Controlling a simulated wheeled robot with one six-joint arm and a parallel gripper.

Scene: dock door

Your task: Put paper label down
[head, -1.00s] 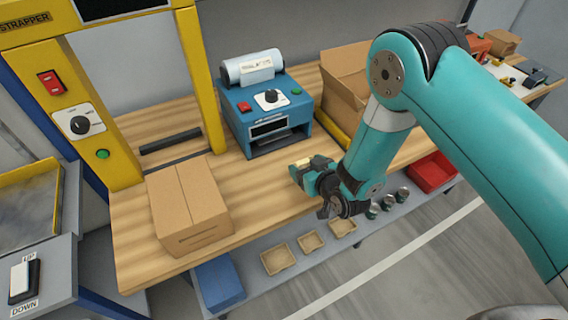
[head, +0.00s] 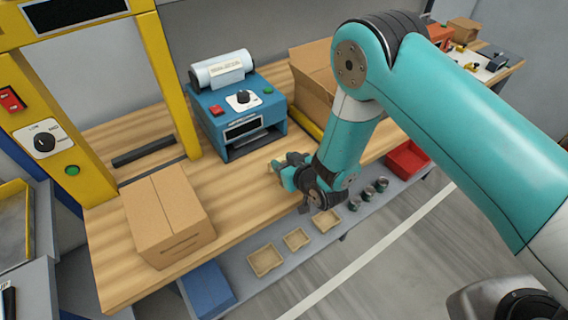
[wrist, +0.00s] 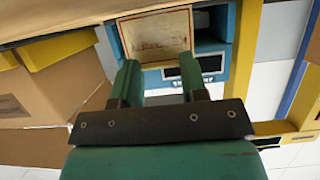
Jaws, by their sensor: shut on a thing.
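The paper label (wrist: 156,36) is a pale, cream rectangle with faint reddish print, seen in the wrist view. My gripper (wrist: 160,78) is shut on it, with the label standing out beyond the two green fingertips. In the head view my gripper (head: 281,172) hangs over the front part of the wooden bench (head: 225,187), in front of the blue label printer (head: 240,112).
A closed carton (head: 168,215) stands on the bench to the left, by the yellow strapper frame (head: 178,90). An open carton (head: 310,82) stands behind my arm. Small trays (head: 265,260) and tins lie on the lower shelf. The bench between carton and gripper is clear.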

